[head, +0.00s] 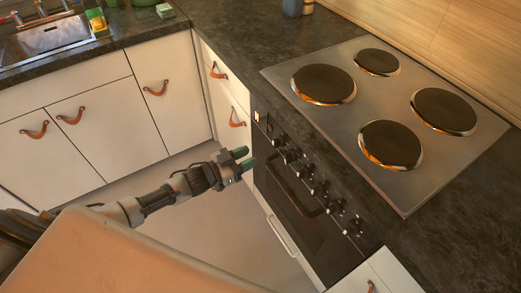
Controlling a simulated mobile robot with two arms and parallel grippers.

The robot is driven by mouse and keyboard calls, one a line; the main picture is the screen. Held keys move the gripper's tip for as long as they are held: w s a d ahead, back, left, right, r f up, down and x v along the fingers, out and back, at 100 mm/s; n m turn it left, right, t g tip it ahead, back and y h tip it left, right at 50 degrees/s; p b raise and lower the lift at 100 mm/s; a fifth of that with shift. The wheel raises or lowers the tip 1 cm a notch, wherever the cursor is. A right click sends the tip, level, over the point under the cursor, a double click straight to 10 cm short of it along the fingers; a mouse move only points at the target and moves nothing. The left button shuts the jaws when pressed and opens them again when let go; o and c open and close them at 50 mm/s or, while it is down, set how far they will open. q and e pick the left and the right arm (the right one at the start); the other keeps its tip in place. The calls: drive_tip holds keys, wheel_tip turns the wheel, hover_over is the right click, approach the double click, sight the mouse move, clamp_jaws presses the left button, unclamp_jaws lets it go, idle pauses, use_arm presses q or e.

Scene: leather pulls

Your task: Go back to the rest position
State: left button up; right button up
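My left gripper (244,159) reaches in from the left in the head view. Its two green-tipped fingers are apart with a gap between them, and nothing shows between them. It appears in front of the oven's left side and over the floor; whether it touches the oven front I cannot tell. My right gripper is not in view.
The oven (300,195) with its knobs is at the right, under a hob (385,110) with several dark plates. White cabinets (95,140) with leather pulls line the left and back. A sink (50,38) is at upper left. Bare floor (215,235) lies between.

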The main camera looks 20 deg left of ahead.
use_arm(q)
drive_tip(key=shift+v, duration=1.1)
drive_tip(key=s+a+f+n+g+y, duration=0.2)
drive_tip(key=s+f+y, duration=0.3)
drive_tip(key=f, duration=0.7)
drive_tip(key=s+a+f+n+g+y, duration=0.2)
drive_tip(key=s+a+f+y, duration=0.15)
drive_tip(key=s+f, duration=0.6)
drive_tip(key=s+d+f+g, duration=0.2)
drive_tip(key=s+f, duration=0.3)
drive_tip(key=s, duration=0.4)
drive_tip(key=s+d+f+g+y, duration=0.1)
drive_tip(key=s+f+g, duration=0.3)
drive_tip(key=s, duration=0.5)
drive_tip(key=s+d+f+n+g+y, duration=0.1)
drive_tip(key=s+d+f+g, duration=0.2)
drive_tip(key=s+f, duration=0.4)
drive_tip(key=s, duration=0.3)
drive_tip(key=shift+f, duration=0.15)
drive_tip(key=shift+y, duration=0.25)
